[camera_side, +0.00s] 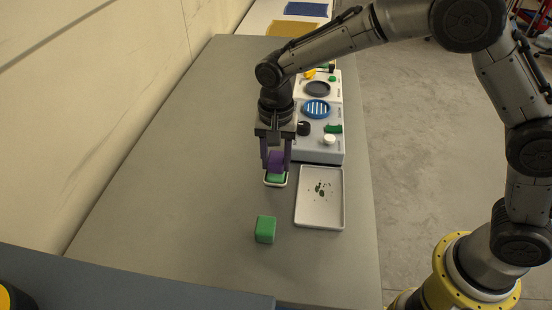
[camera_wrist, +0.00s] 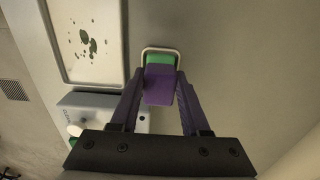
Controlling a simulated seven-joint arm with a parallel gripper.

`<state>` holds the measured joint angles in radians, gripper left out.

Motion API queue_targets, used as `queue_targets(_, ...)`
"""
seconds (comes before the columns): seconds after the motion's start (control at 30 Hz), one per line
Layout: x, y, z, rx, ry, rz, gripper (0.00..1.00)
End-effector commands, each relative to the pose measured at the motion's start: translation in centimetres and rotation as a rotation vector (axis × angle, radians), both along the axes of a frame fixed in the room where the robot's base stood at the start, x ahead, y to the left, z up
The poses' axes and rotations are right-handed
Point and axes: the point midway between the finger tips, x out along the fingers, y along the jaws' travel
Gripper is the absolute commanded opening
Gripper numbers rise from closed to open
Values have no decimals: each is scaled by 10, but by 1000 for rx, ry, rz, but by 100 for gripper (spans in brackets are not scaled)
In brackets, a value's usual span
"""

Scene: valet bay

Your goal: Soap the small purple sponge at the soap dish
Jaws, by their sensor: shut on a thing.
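The small purple sponge (camera_side: 277,160) is between the fingers of my gripper (camera_side: 276,166), which is shut on it. In the wrist view the sponge (camera_wrist: 160,86) sits between the purple fingertips of my gripper (camera_wrist: 160,92). Just below it is the soap dish (camera_side: 275,184), a small white-rimmed dish holding a green soap block (camera_side: 276,178). The dish's rim (camera_wrist: 160,49) and the green soap (camera_wrist: 160,59) also show in the wrist view, partly hidden by the sponge. I cannot tell whether the sponge touches the soap.
A green block (camera_side: 265,229) stands on the grey table nearer the camera. A white tray (camera_side: 340,200) with dark green specks lies right of the dish. A grey station (camera_side: 318,146) with a blue slatted disc (camera_side: 316,108) stands behind. The table's left side is clear.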

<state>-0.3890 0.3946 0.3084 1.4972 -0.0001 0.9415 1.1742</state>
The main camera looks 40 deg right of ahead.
Motion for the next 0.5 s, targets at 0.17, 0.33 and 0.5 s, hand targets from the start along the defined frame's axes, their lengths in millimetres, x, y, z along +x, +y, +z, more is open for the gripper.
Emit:
queue_targets(0.17, 0, 0, -1, 0, 0, 0, 1)
queue_targets(0.33, 0, 0, -3, 0, 0, 0, 1)
queue_targets(0.5, 0, 0, -5, -1, 1, 0, 1)
